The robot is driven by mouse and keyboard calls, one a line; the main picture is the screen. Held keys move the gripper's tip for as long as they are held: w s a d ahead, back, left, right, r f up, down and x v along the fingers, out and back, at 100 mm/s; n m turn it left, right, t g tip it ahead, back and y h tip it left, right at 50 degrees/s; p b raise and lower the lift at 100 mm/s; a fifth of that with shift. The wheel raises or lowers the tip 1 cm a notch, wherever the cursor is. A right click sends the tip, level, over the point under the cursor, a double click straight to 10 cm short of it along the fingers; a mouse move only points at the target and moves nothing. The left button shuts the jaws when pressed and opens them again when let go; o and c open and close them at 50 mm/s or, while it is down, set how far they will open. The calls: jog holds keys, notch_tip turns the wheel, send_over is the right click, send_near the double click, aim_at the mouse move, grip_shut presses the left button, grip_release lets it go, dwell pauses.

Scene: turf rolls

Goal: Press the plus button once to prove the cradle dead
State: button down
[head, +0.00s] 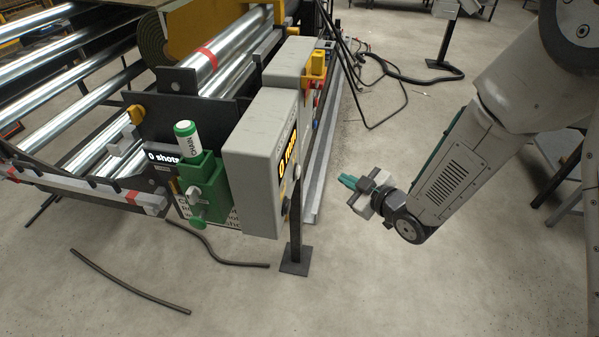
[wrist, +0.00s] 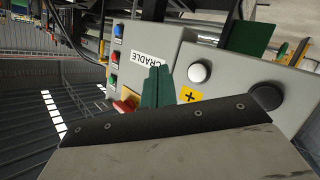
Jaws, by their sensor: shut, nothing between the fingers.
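The grey control box (head: 262,140) stands at the centre of the head view, its lit display (head: 288,152) seen at a steep angle. In the wrist view its panel shows a white round button (wrist: 199,72) next to a yellow plus label (wrist: 190,95). A black round button (wrist: 267,97) is further right. A white CRADLE label (wrist: 152,55) lies beyond my fingertips. My gripper (head: 346,182) has teal fingers, shut and empty, right of the box with a clear gap. In the wrist view the fingers (wrist: 158,80) appear left of the white button.
A red stop button on yellow (wrist: 125,103) and blue, green and red buttons sit further along the panel. A green holder (head: 205,185) with a white-and-green cylinder (head: 187,139) is left of the box. Metal rollers (head: 90,150) lie beyond; hoses lie on the floor.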

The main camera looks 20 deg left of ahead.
jog(key=s+a, duration=0.2)
jog(key=a, duration=0.6)
jog(key=shift+a, duration=0.15)
jog(key=shift+a, duration=0.15)
dwell(1.8)
jog(key=shift+s+a, duration=0.1)
jog(key=shift+a, duration=0.1)
jog(key=shift+s+a, duration=0.1)
jog(key=shift+a, duration=0.35)
dwell(0.6)
jog(key=shift+d, duration=0.1)
jog(key=shift+w+d, duration=0.2)
jog(key=shift+d, duration=0.55)
jog(key=shift+w+d, duration=0.2)
jog(key=shift+d, duration=0.6)
jog(key=shift+w+d, duration=0.2)
jog(key=shift+d, duration=0.65)
jog(key=shift+w+d, duration=0.2)
jog(key=shift+d, duration=0.6)
